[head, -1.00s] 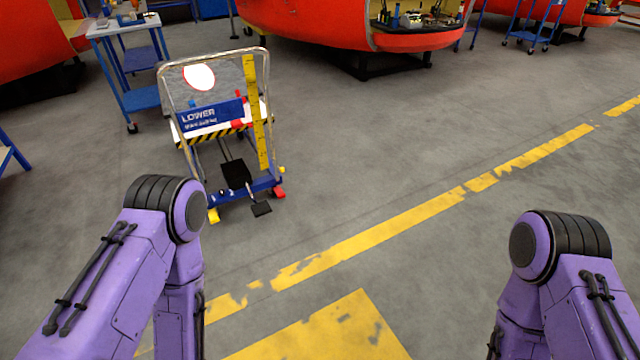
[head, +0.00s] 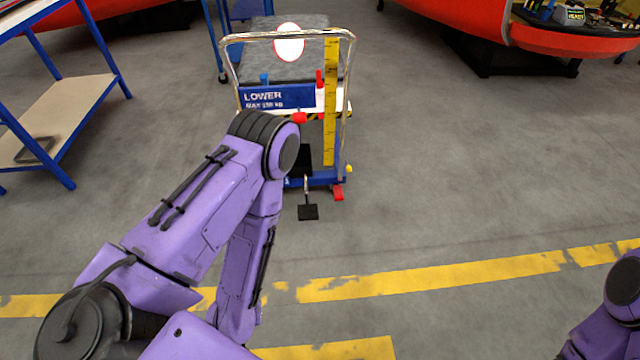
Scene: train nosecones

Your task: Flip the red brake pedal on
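A lift cart with a chrome handle frame (head: 232,40) and a blue base stands ahead of me. A small red part, apparently the brake pedal (head: 338,193), sits low at the right corner of its base, beside a wheel area too small to make out. I cannot tell whether it is flipped up or down. A black foot pedal (head: 308,212) sticks out to its left. My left arm covers the cart's lower left side. Both my grippers are out of view; only arm links show, well short of the red pedal.
A blue-framed table with a lower shelf (head: 60,110) stands at the left. A red nosecone (head: 585,38) on a black stand is at the back right. Open grey floor with yellow lines (head: 430,280) lies in front and to the right of the cart.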

